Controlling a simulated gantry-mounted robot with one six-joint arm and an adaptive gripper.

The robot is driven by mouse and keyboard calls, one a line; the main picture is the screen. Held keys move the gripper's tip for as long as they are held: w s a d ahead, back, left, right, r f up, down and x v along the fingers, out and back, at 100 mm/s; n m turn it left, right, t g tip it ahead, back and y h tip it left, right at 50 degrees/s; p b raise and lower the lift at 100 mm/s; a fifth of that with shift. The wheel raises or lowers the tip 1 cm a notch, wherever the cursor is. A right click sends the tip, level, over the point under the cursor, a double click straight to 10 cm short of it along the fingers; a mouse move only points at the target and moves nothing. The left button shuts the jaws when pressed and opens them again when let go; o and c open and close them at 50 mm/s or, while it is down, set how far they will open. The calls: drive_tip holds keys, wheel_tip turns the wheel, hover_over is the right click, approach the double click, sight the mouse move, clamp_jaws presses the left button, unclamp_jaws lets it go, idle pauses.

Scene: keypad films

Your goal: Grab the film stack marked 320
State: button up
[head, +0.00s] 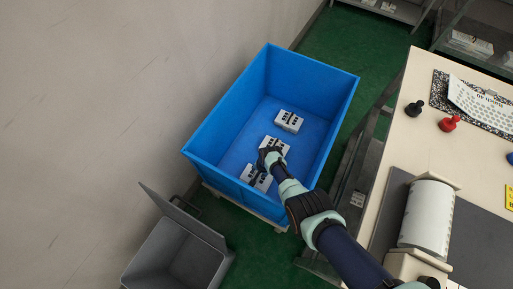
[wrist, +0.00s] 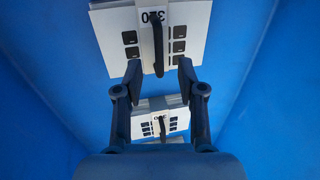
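A film stack marked 320 (wrist: 116,24) fills the top of the wrist view. It is white with dark squares, a light band down its middle and a black strap-like handle. My gripper (wrist: 158,76) is open. Its two fingertips are apart at the stack's lower edge, on either side of the handle, and nothing is clamped between them. Whether they touch the stack cannot be told. In the head view my gripper (head: 270,158) is inside the blue crate, over the stacks. Which stack there is the 320 one is not readable.
The blue crate (head: 334,110) holds three white stacks in a row: a far one (head: 288,121), a middle one (head: 277,146) and a near one (head: 256,178). Its walls stand close around. A grey open bin (head: 172,253) is at lower left, a cream table (head: 455,140) at right.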

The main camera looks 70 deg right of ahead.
drive_tip(key=shift+w+f+b, duration=0.2)
drive_tip(key=shift+f+b, duration=0.3)
drive_tip(key=shift+f, duration=0.7)
drive_tip(key=shift+r, duration=0.2)
clamp_jaws()
wheel_tip(320, 180, up, 20)
drive_tip(key=p, duration=1.6)
